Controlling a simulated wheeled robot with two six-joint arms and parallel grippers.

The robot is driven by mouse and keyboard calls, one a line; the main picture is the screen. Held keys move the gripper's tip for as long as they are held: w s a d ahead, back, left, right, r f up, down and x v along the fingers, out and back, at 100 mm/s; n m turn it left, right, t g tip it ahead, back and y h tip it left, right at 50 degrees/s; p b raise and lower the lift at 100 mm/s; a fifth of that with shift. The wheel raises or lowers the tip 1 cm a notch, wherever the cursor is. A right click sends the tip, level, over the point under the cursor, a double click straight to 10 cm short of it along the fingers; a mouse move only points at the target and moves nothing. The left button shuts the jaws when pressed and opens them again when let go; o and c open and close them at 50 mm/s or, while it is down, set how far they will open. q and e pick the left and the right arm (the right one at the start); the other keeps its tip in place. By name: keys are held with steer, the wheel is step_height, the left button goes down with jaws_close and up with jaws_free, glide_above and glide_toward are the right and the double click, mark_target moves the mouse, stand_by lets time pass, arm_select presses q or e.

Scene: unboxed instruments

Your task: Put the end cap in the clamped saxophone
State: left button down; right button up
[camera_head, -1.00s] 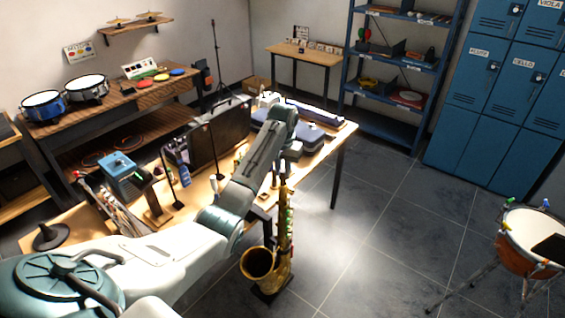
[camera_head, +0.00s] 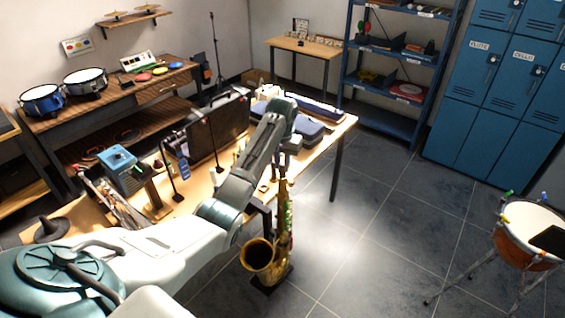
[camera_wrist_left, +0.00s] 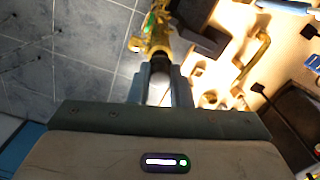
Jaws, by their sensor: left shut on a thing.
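The brass saxophone (camera_head: 280,240) stands upright in a dark stand on the floor, beside the front of the workbench. Its upper end also shows in the left wrist view (camera_wrist_left: 153,36). My left gripper (camera_head: 284,162) is above the saxophone's top, pointing down. In the left wrist view its fingers (camera_wrist_left: 161,72) are shut on a small dark piece, seemingly the end cap (camera_wrist_left: 161,61). The piece lines up with the saxophone's upper end; I cannot tell whether they touch. The cap is too small to make out in the head view. My right gripper is out of view.
The wooden workbench (camera_head: 312,157) carries an open black case (camera_head: 222,130), a blue box (camera_head: 121,168), closed cases and small stands close to my left arm. A drum on legs (camera_head: 530,232) stands at the right. The floor between is clear.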

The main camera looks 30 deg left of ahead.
arm_select(q)
steer(key=shift+f, duration=0.1)
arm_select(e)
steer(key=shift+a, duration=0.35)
arm_select(q)
steer(key=shift+f, duration=0.25)
steer(key=shift+f, duration=0.1)
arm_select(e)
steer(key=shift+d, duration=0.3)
arm_select(q)
steer(key=shift+f, duration=0.25)
steer(key=shift+f, duration=0.1)
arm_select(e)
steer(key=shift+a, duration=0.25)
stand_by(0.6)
arm_select(q)
steer(key=shift+f, duration=0.4)
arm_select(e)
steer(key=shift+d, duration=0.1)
arm_select(q)
steer(key=shift+f, duration=0.2)
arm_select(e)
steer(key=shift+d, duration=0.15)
arm_select(q)
steer(key=c, duration=1.3)
jaws_free()
steer(key=shift+s, duration=0.1)
steer(key=shift+o, duration=0.2)
